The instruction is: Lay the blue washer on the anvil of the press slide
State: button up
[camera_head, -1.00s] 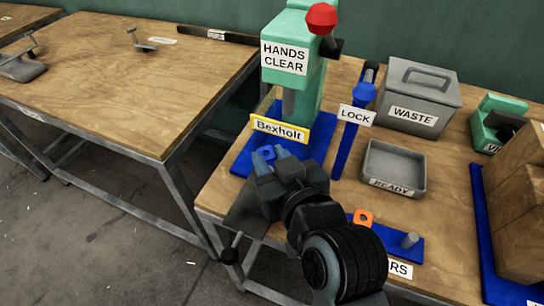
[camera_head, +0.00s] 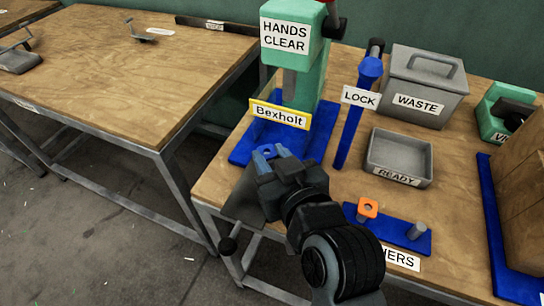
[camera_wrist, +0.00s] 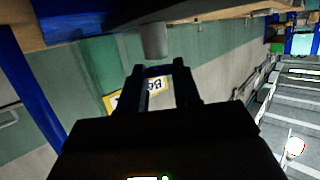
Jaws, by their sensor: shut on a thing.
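My gripper (camera_head: 267,156) is shut on the blue washer (camera_head: 265,150), in front of the Bexholt press (camera_head: 290,55) and just below its yellow-framed sign in the head view. In the wrist view the washer (camera_wrist: 157,71) shows as a blue bar between the fingertips. A grey cylinder (camera_wrist: 156,40) appears beyond them; I cannot tell if it belongs to the press. A grey plate (camera_head: 240,196) juts from the bench's front edge by a black knob, partly behind my gripper; it may be the press slide. No anvil can be made out; my arm may cover it.
An orange washer (camera_head: 367,208) sits on a blue holder (camera_head: 412,243) with a bare grey peg. The blue LOCK lever (camera_head: 360,95), READY tray (camera_head: 430,160) and WASTE box (camera_head: 423,85) stand to the right. Brown boxes (camera_head: 520,205) stand at far right.

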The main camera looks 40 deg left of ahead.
jog(key=shift+s+f+b, duration=0.25)
jog(key=shift+f+b, duration=0.35)
jog(key=shift+f, duration=0.6)
jog(key=shift+s+f+b, duration=0.25)
jog(key=shift+f+b, duration=0.3)
jog(key=shift+f, duration=0.65)
dwell(1.6)
jog(key=o, duration=1.1)
jog(key=shift+c, duration=0.2)
jog(key=shift+s, duration=0.1)
jog(key=shift+s+d+r, duration=0.15)
jog(key=shift+d+r, duration=0.1)
jog(key=shift+d, duration=0.15)
jog(key=shift+t, duration=0.3)
jog(key=d+r, duration=0.2)
jog(key=s+d+r, duration=0.1)
jog(key=d, duration=0.1)
jog(key=s+d+r, duration=0.1)
jog(key=d+r, duration=0.1)
jog(key=shift+s+r+b, duration=0.2)
jog(key=shift+r+b, duration=0.15)
